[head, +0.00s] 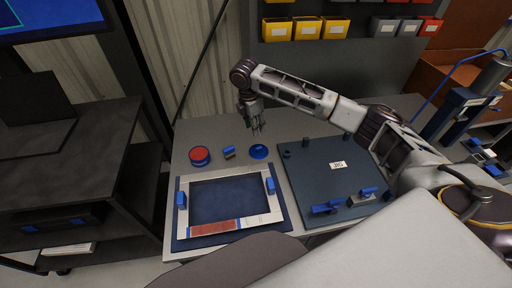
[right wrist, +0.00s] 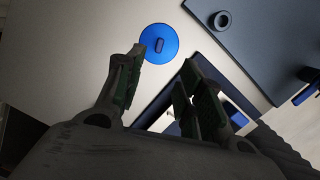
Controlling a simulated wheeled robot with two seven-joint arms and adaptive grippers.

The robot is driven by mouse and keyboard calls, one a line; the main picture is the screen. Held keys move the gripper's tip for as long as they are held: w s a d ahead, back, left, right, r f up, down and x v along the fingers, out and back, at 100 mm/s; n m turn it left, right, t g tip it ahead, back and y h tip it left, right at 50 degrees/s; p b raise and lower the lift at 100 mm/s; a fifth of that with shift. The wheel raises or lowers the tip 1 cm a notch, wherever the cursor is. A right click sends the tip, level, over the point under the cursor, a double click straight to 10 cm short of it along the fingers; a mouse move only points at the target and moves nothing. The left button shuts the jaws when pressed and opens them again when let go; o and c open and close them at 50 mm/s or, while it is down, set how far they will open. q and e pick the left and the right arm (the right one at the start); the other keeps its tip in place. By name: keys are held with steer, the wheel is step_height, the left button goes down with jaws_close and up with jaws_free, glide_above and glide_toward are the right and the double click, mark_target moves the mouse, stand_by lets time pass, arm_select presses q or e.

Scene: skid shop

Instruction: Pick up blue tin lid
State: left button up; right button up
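The blue tin lid (head: 259,152) lies flat on the grey bench, a round disc with a small raised knob. In the right wrist view the lid (right wrist: 159,44) shows ahead of the fingers, near the left fingertip and clear of the bench's dark plate. My right gripper (head: 257,130) hangs above and slightly behind the lid, pointing down. In the right wrist view its fingers (right wrist: 163,75) are spread apart with nothing between them. It does not appear to touch the lid. My left gripper is not in view.
A framed tray (head: 222,231) lies in front. A dark plate marked JIG (head: 312,178) with blue clamps lies to the right. Yellow bins (head: 307,28) hang behind.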

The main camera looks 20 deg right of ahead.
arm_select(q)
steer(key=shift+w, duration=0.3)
arm_select(e)
steer(key=shift+w, duration=0.25)
steer(key=shift+s+r, duration=0.1)
glide_above(259, 147)
steer(key=a, duration=0.1)
steer(key=shift+f, duration=4.3)
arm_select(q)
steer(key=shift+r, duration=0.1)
arm_select(e)
steer(key=shift+f, duration=0.1)
